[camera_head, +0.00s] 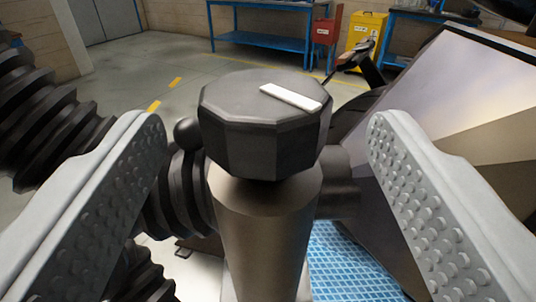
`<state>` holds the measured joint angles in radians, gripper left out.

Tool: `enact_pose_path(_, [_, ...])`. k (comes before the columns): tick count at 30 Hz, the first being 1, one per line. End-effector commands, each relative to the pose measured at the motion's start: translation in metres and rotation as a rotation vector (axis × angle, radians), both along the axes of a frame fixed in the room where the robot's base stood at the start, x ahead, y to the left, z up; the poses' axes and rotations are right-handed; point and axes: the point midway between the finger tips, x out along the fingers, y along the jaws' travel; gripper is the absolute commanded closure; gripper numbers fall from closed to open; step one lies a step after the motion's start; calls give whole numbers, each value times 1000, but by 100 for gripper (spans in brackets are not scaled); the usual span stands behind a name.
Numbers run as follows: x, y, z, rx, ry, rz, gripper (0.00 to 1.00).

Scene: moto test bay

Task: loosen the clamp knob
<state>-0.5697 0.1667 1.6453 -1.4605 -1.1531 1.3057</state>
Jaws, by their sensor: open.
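The clamp knob (265,125) is a dark, faceted cap with a white bar mark on its top, the bar slanting down to the right. It sits on top of an upright metal post (264,235) in the middle of the head view. My gripper (266,135) is open, with one pale, studded finger on the left of the knob and the other on the right. There is a clear gap between each finger and the knob. The lower part of the post runs out of the frame.
Black ribbed bellows (40,115) stand at the left, close to the left finger. A large angular metallic panel (460,100) rises at the right behind the right finger. A blue checkered surface (345,265) lies below. Blue workbenches (265,35) and red and yellow bins stand far back.

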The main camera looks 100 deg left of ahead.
Motion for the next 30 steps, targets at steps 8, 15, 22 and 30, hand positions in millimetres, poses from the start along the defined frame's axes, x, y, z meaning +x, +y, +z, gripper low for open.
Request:
enact_pose_path(8, [9,-57,-1,-1,0,-3,32])
enact_pose_path(15, [14,-97,-1,-1,0,-2,32])
enact_pose_path(22, [17,-115,-1,-1,0,-1,32])
enact_pose_path(30, [17,-117,-1,-1,0,1,32])
